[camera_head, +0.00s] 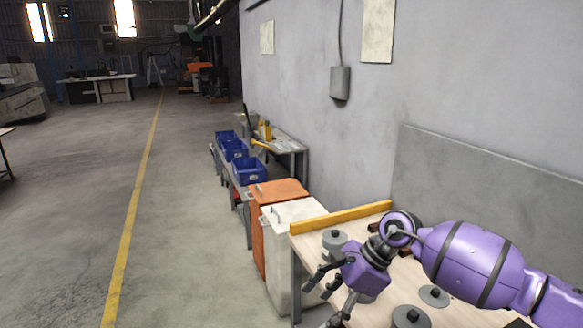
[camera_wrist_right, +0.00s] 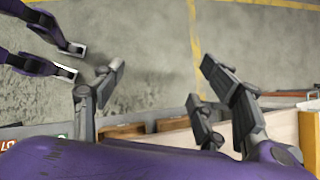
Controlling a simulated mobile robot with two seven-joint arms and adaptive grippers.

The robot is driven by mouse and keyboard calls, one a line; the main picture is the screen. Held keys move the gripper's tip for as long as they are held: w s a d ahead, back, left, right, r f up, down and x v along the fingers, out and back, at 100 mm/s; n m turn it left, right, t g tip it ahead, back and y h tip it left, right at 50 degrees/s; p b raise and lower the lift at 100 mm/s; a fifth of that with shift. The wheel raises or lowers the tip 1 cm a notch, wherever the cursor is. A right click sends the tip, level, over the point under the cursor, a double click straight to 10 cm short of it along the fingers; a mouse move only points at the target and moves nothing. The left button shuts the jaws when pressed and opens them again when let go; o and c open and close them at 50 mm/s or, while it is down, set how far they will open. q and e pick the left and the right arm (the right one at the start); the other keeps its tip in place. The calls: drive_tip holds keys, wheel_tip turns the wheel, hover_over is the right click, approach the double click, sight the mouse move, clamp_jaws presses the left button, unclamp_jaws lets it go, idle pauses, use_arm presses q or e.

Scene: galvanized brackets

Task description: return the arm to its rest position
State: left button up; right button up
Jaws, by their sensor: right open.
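My right arm, purple with dark bands, comes in from the right in the head view and reaches over the light wooden table (camera_head: 376,311). My right gripper (camera_head: 318,300) is at the table's left end, with its dark fingers spread and pointing left and down past the edge. In the right wrist view the right gripper (camera_wrist_right: 162,68) is open, with nothing between its fingers and the grey floor beyond them. My left gripper does not show in the head view. Purple parts of mine with pale ends show at the upper left of the wrist view.
Grey round knobbed pieces (camera_head: 335,240) stand on the table near my arm. A yellow rail (camera_head: 340,217) runs along its back. White (camera_head: 288,226) and orange (camera_head: 277,192) bins stand just left, then blue crates (camera_head: 249,171). The aisle floor (camera_head: 185,240) is clear.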

drive_tip(key=s+a+r+m+t+y, duration=0.1)
drive_tip(key=a+r+m+t+y, duration=0.1)
drive_tip(key=a+r+m+y, duration=0.4)
drive_tip(key=s+a+r+m+t+y, duration=0.1)
drive_tip(key=a+r+m+t+y, duration=0.1)
drive_tip(key=a+m+y, duration=0.35)
drive_tip(key=d+f+m+t+h+p, duration=0.1)
drive_tip(key=d+f+m+t+h, duration=0.45)
drive_tip(key=m, duration=0.75)
drive_tip(key=d+f+m+t+h+p, duration=0.1)
drive_tip(key=d+f+m+t+h, duration=0.4)
drive_tip(key=m, duration=0.9)
drive_tip(key=s+d+f+m+h, duration=0.3)
drive_tip(key=s+d+f+m, duration=0.25)
drive_tip(key=f+m, duration=0.25)
drive_tip(key=s+d+f+m+g+h, duration=0.1)
drive_tip(key=s+d+f+m+g, duration=0.1)
drive_tip(key=s+f, duration=0.3)
drive_tip(key=s+d+f+m+g+h+p, duration=0.1)
drive_tip(key=s+f, duration=0.4)
drive_tip(key=s, duration=0.9)
drive_tip(key=s+d+f+m+g+h, duration=0.2)
drive_tip(key=s+d+f+m, duration=0.2)
drive_tip(key=s, duration=0.6)
wheel_tip(320, 180, down, 2)
drive_tip(key=shift+s+d+m+g+h, duration=0.3)
drive_tip(key=shift+d+m+g, duration=0.1)
drive_tip(key=shift+m, duration=0.35)
